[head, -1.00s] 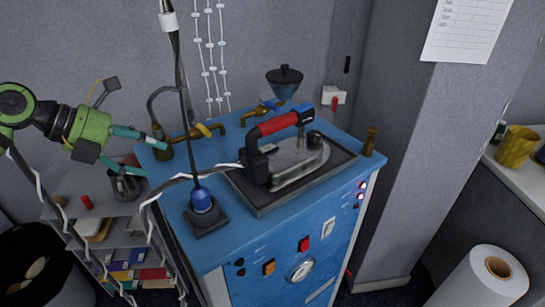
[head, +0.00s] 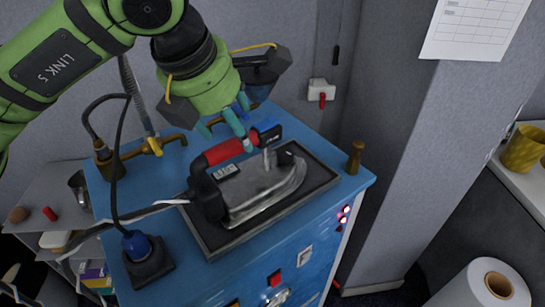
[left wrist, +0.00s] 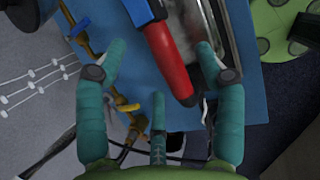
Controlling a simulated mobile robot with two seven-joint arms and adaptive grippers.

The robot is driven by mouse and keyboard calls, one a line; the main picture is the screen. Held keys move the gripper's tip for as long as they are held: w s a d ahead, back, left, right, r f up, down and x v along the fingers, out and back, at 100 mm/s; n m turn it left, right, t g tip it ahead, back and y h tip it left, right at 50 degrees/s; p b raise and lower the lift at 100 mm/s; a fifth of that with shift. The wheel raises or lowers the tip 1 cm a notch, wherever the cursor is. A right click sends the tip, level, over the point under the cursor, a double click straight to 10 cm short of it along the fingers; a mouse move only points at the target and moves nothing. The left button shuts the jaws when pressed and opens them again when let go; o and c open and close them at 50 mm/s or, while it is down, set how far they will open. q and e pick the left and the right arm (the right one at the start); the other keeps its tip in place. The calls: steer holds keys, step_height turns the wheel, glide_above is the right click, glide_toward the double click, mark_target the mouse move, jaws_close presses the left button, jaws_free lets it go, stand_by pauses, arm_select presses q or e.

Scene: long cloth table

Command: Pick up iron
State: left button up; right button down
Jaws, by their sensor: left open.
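The iron (head: 262,192) has a silver body and a red handle with black ends. It sits on a dark rectangular tray (head: 322,182) on top of the blue cabinet (head: 185,262). My left gripper (head: 236,124) has teal fingers and is open and empty, just above and behind the handle in the head view. In the left wrist view, the open fingers (left wrist: 160,62) spread to both sides of the red handle (left wrist: 168,62), with a gap on each side. Whether any finger touches the handle cannot be told. My right gripper is not in view.
A cable (head: 140,212) runs left from the iron. A blue plug on a black base (head: 147,258) stands at the cabinet's front left. Brass taps (head: 152,147) line the back edge, and a small brown post (head: 355,157) stands at the right corner.

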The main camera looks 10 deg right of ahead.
arm_select(q)
steer(key=shift+w+d, duration=0.15)
steer(key=shift+d, duration=0.05)
step_height(320, 180, down, 2)
steer(key=p, duration=0.3)
steer(key=shift+w, duration=0.1)
steer(key=x, duration=0.1)
steer(key=p+x, duration=0.1)
steer(key=x, duration=0.1)
steer(key=shift+w+r, duration=0.1)
steer(key=shift+w, duration=0.2)
steer(key=shift+w+d+f, duration=0.15)
steer(key=shift+w+f, duration=0.05)
steer(key=shift+f, duration=0.35)
steer(key=c, duration=1.3)
jaws_close()
steer(key=shift+r, duration=0.15)
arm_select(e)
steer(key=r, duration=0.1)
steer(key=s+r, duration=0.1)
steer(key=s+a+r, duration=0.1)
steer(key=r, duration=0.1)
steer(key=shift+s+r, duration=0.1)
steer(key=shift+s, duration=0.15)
